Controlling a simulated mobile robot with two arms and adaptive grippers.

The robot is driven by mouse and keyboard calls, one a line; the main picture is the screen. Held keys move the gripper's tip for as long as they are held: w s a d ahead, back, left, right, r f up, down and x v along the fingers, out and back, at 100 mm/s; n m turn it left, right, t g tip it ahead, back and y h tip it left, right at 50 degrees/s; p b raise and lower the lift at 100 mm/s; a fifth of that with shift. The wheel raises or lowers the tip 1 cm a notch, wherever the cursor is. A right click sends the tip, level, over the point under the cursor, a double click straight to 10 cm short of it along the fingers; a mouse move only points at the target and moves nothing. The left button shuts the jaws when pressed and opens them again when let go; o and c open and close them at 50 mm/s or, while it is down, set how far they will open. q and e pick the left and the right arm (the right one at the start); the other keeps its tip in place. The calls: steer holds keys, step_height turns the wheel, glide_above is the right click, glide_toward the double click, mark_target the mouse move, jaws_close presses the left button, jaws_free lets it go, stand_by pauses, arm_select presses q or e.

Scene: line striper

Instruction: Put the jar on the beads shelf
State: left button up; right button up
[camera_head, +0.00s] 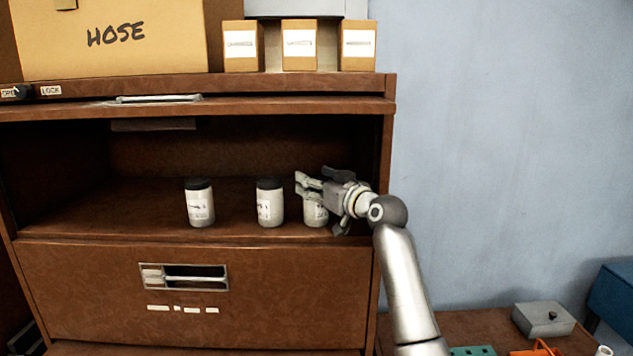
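Three white jars with dark lids and paper labels stand upright on the open brown shelf (120,215): a left jar (200,208), a middle jar (268,208) and a right jar (316,214). My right gripper (303,186) reaches in from the right, its fingers pointing left. It covers the upper part of the right jar. I cannot tell whether it touches that jar or how far its fingers are apart. No sign reading beads is legible. My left gripper is not in view.
Above, a HOSE box (120,55) and three small cartons (299,50) stand on the cabinet. The cabinet's right side wall (386,150) is close to my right arm. The shelf's left part is clear.

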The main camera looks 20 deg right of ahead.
steer(key=shift+o, duration=1.2)
steer(key=shift+r, duration=0.1)
steer(key=shift+s, duration=0.1)
steer(key=shift+s+d+b, duration=0.15)
steer(key=shift+s+b, duration=0.1)
steer(key=shift+b, duration=0.05)
steer(key=b+v, duration=0.3)
steer(key=v, duration=0.4)
